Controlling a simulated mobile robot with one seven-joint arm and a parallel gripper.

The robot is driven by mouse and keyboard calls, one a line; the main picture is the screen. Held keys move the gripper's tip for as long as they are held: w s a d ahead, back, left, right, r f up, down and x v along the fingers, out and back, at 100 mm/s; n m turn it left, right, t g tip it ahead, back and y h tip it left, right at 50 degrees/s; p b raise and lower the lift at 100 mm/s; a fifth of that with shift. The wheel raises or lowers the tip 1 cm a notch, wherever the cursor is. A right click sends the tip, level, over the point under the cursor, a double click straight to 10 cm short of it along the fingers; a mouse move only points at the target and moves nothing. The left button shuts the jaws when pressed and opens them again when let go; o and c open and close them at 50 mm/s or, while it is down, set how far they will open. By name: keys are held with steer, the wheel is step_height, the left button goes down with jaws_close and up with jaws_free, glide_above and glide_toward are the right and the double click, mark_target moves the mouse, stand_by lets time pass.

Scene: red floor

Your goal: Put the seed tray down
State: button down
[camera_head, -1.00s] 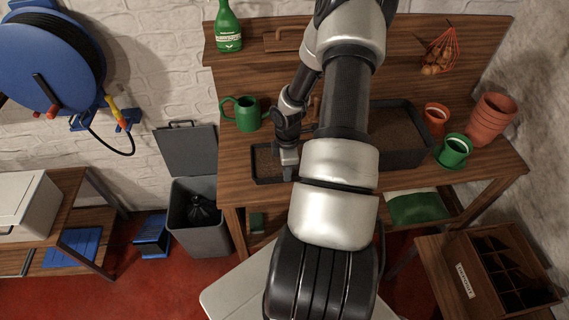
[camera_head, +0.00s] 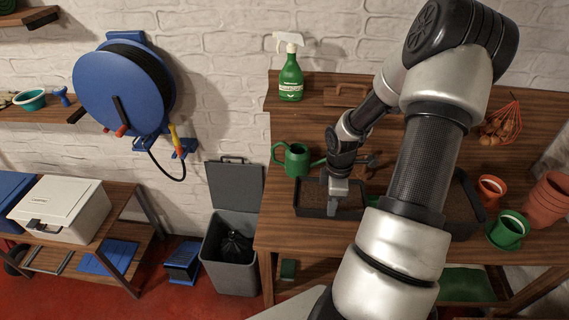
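The seed tray (camera_head: 313,212) is a shallow black tray with brown soil, at the left part of the wooden potting bench (camera_head: 285,240). It looks level. I cannot tell for sure whether its underside touches the bench top. My gripper (camera_head: 333,207) points down at the middle of the tray's near wall, with a grey finger in front of that wall. It appears shut on the wall; the far finger is hidden.
A green watering can (camera_head: 297,160) stands just behind the tray. A spray bottle (camera_head: 290,78) is on the back shelf. A larger dark soil box (camera_head: 462,205) and several pots (camera_head: 508,230) are to the right. Bare bench top lies in front of the tray.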

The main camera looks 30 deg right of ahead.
steer(key=w+a+r+m, duration=0.2)
steer(key=a+r+m, duration=0.1)
steer(key=a, duration=0.5)
steer(key=w+a+r+m, duration=0.2)
steer(key=a+r+m, duration=0.2)
steer(key=a, duration=0.4)
steer(key=w+a+r+m, duration=0.1)
steer(key=a+r+m, duration=0.2)
steer(key=a, duration=0.5)
steer(key=shift+w+a+r+m, duration=0.15)
steer(key=shift+w+a+m, duration=0.2)
steer(key=shift+m, duration=0.45)
steer(key=shift+d, duration=0.2)
